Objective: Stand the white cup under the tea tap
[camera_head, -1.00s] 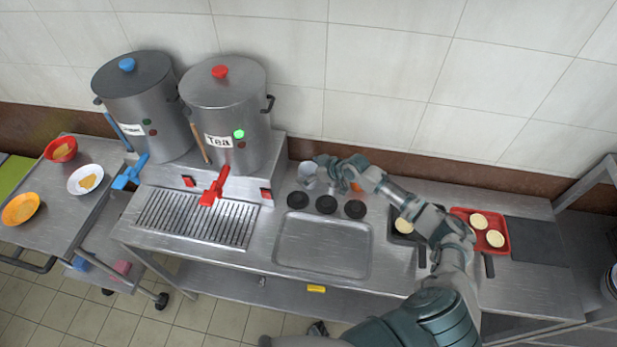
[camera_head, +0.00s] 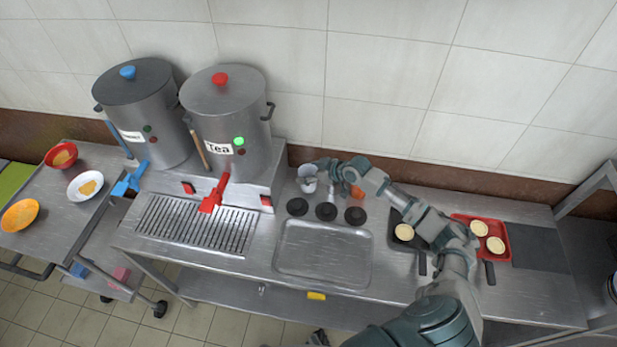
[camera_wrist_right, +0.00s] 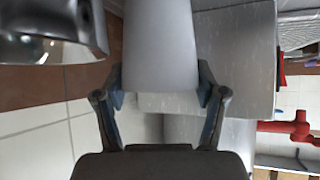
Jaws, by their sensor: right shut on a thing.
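The white cup (camera_head: 307,183) stands at the back of the counter, right of the tea urn, and shows upright. My right gripper (camera_head: 319,167) is at the cup from the right. In the right wrist view its two fingers (camera_wrist_right: 161,88) press on both sides of the pale cup (camera_wrist_right: 160,45). I cannot tell whether the cup's base touches the counter. The steel tea urn (camera_head: 232,110) has a "Tea" label, a lit green light and a red tap (camera_head: 214,194) above the slotted drip grate (camera_head: 197,222). My left gripper is not in view.
A second urn (camera_head: 150,105) with a blue tap (camera_head: 130,180) stands left. Black round pads (camera_head: 326,211) and a shallow steel tray (camera_head: 322,250) lie in front of the cup. A red tray (camera_head: 466,220) with pale rounds is at right. The drip grate is clear.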

